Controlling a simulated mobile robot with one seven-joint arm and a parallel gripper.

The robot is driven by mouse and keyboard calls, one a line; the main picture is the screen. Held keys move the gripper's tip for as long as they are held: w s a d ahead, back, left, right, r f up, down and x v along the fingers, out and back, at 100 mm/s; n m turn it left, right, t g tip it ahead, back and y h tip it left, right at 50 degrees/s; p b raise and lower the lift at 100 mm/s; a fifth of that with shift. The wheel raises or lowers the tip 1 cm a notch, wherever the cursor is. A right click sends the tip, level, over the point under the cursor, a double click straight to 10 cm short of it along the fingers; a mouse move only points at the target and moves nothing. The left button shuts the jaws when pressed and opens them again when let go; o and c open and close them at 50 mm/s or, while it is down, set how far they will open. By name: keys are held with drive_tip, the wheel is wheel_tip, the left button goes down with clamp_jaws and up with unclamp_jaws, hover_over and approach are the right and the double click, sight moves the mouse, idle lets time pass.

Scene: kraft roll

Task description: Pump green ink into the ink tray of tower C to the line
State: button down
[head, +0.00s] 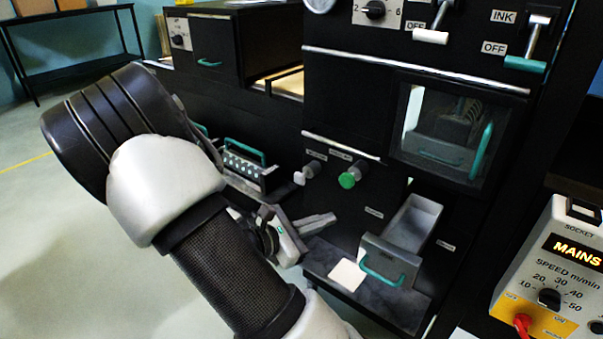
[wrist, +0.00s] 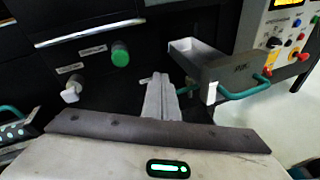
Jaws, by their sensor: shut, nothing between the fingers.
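A grey ink tray (head: 414,222) stands pulled out of the black tower's front, with a teal handle (head: 392,280) on its front plate. Its visible inside looks plain grey, with no green ink to be seen. A round green pump button (head: 347,180) is on the panel up and left of the tray; it also shows in the wrist view (wrist: 120,53). My gripper (head: 331,218) is shut and empty, below the green button and left of the tray. In the wrist view its fingers (wrist: 160,80) are together, with the tray (wrist: 195,48) to their right. I cannot read the tower's letter.
A pale knob (head: 300,177) sits left of the green button. A white square (head: 347,274) lies on the ledge below. A windowed door (head: 440,130) and two INK levers (head: 432,33) are above. A control box reading MAINS (head: 570,255) stands right. A rack with a teal handle (head: 240,168) is left.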

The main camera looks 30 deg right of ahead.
drive_tip(key=w+a+f+n+t+h, duration=0.1)
drive_tip(key=w+f+n+t, duration=0.1)
drive_tip(key=w+n+t, duration=0.3)
drive_tip(key=shift+w+f+n, duration=0.2)
drive_tip(key=shift+w+n, duration=0.1)
drive_tip(key=shift+n, duration=0.4)
drive_tip(key=b, duration=0.3)
approach(346, 182)
drive_tip(key=x, duration=0.5)
drive_tip(key=shift+w+d+f, duration=0.2)
drive_tip(key=shift+w+f, duration=0.05)
drive_tip(key=shift+f, duration=0.15)
drive_tip(key=shift+w+d+r, duration=0.1)
drive_tip(key=shift+w+d, duration=0.15)
drive_tip(key=shift+d, duration=0.15)
drive_tip(key=x, duration=0.3)
drive_tip(key=shift+d+r, duration=0.1)
drive_tip(key=shift+d, duration=0.2)
drive_tip(key=shift+r, duration=0.15)
